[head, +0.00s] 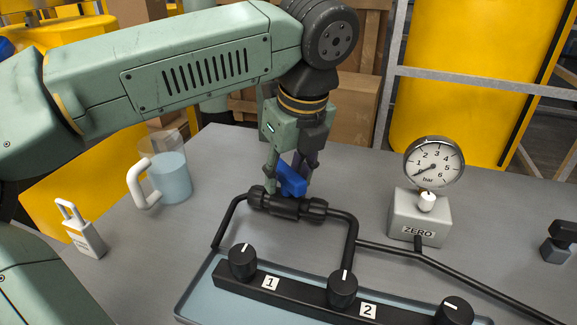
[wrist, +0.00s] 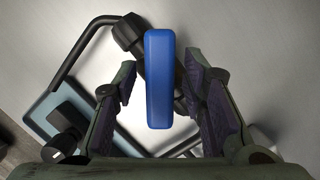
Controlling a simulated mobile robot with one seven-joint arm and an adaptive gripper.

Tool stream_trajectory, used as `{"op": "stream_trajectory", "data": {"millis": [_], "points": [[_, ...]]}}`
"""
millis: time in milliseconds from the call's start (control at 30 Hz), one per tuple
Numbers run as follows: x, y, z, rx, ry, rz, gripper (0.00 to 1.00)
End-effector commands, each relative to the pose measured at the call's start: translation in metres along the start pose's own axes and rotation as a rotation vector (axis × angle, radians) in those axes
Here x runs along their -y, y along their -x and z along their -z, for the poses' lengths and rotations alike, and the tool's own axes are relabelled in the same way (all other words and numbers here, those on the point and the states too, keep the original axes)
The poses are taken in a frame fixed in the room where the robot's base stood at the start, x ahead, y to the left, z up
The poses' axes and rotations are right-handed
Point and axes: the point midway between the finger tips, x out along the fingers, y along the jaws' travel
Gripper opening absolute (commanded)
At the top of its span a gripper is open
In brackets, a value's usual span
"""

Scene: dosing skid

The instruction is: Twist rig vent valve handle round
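The vent valve's blue handle (head: 291,181) sits on top of the black valve body (head: 287,206) in the pipe. In the wrist view the blue handle (wrist: 160,80) runs straight up and down the picture, at an angle to the valve body (wrist: 131,36), which slants beneath it. My gripper (head: 288,174) points down over the handle. In the wrist view my gripper (wrist: 161,88) is open, one finger on each side of the handle. Gaps show on both sides, so neither finger appears to touch it.
A pressure gauge (head: 434,161) on a ZERO block (head: 419,218) stands right of the valve. A blue tray (head: 197,295) with several black knobs lies in front. A jug of liquid (head: 172,178) and a padlock-like tag (head: 84,232) stand at left. Black pipes run across the grey bench.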

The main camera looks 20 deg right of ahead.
Motion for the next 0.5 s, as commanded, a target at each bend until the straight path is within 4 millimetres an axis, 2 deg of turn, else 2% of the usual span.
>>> {"op": "stream_trajectory", "data": {"millis": [200, 500], "points": [[0.0000, -0.0001, 0.0001, 0.000, -0.001, 0.000, 0.53], [0.0000, 0.0015, -0.0003, 0.000, -0.001, 0.000, 0.53]]}}
